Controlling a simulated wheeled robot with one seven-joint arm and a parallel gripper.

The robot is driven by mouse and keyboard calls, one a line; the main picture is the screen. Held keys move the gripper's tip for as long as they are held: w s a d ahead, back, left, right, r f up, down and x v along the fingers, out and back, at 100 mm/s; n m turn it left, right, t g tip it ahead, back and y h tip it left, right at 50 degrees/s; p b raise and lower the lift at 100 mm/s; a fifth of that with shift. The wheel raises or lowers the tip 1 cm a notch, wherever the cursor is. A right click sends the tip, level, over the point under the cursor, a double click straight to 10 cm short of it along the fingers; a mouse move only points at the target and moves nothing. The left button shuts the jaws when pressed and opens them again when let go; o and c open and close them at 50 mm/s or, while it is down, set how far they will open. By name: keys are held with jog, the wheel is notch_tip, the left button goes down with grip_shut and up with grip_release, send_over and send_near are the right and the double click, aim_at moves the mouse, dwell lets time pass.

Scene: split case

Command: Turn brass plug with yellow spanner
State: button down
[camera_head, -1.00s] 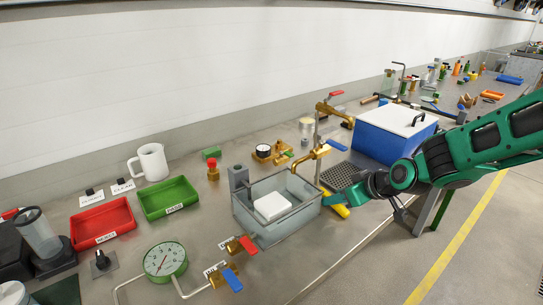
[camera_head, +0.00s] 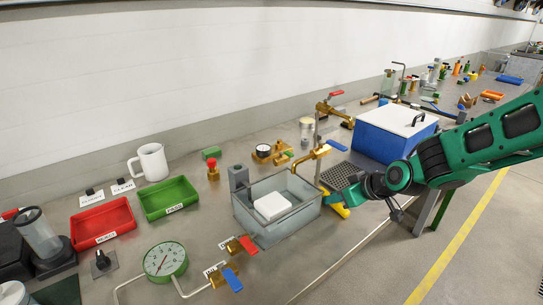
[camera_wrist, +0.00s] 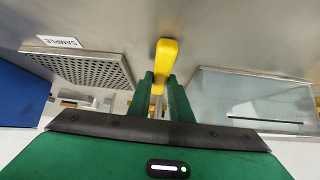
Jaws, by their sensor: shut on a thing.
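My gripper (camera_head: 338,200) is shut on the yellow spanner (camera_head: 342,211), low at the bench's front, just right of the clear-walled basin. In the wrist view the green fingers (camera_wrist: 161,88) pinch the spanner's yellow handle (camera_wrist: 166,55), and its rounded end points away from my palm. The rest of the spanner is hidden between and behind the fingers. I cannot single out the brass plug; several brass fittings are in view, including the tap (camera_head: 319,152) over the basin and a fitting by the small gauge (camera_head: 263,151).
The basin (camera_head: 250,222) holds a white block (camera_head: 271,206). A perforated drain tray (camera_head: 340,176) lies behind my gripper and a blue box (camera_head: 385,140) stands behind that. Valves with red and blue handles (camera_head: 232,280) sit at the front left.

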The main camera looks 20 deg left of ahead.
jog(key=shift+r, duration=0.15)
jog(key=shift+r, duration=2.9)
